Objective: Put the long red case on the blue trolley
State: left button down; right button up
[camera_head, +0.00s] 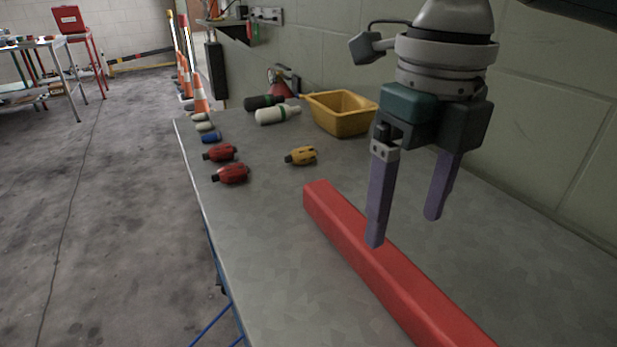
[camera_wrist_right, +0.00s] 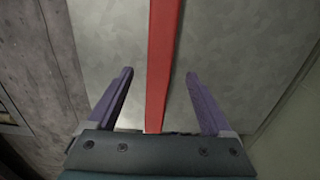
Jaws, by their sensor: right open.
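The long red case (camera_head: 385,277) lies on the grey table top (camera_head: 270,235), running from the middle toward the lower right edge of the head view. My right gripper (camera_head: 404,230) is open and empty above the case, fingers pointing down. In the right wrist view the case (camera_wrist_right: 162,65) runs between the two spread fingers of the gripper (camera_wrist_right: 160,80), with a gap on each side. The near end of the case is cut off in the head view. My left gripper is not in view. Blue tubing (camera_head: 212,322) shows below the table's left edge; I cannot tell whether it belongs to the blue trolley.
A yellow bin (camera_head: 342,112) stands at the back of the table by the wall. Red tools (camera_head: 231,173), a yellow tool (camera_head: 301,156) and bottles (camera_head: 277,115) lie beyond the case. Traffic cones (camera_head: 199,95) stand past the far end. The floor at left is open.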

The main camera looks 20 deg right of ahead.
aim_at(394, 265)
notch_tip(394, 265, up, 6)
jog(key=shift+f+p, duration=0.25)
jog(key=shift+p, duration=0.1)
jog(key=s+a+r+m+t+y+p, duration=0.25)
jog(key=s+a+m+p, duration=0.45)
jog(key=a+m+p, duration=0.75)
jog(key=s+d+r+m+t+h+p, duration=0.15)
jog(key=s+d+m, duration=0.35)
jog(key=m, duration=0.5)
jog(key=s+d+r+m+h+p, duration=0.1)
jog(key=s+d+r+m+p, duration=0.15)
jog(key=d+m, duration=0.6)
notch_tip(394, 265, up, 37)
jog(key=a+m+p, duration=0.1)
jog(key=m+p, duration=0.1)
jog(key=p, duration=3.5)
jog(key=shift+s+a, duration=0.35)
jog(key=shift+s, duration=0.05)
jog(key=shift+r, duration=0.1)
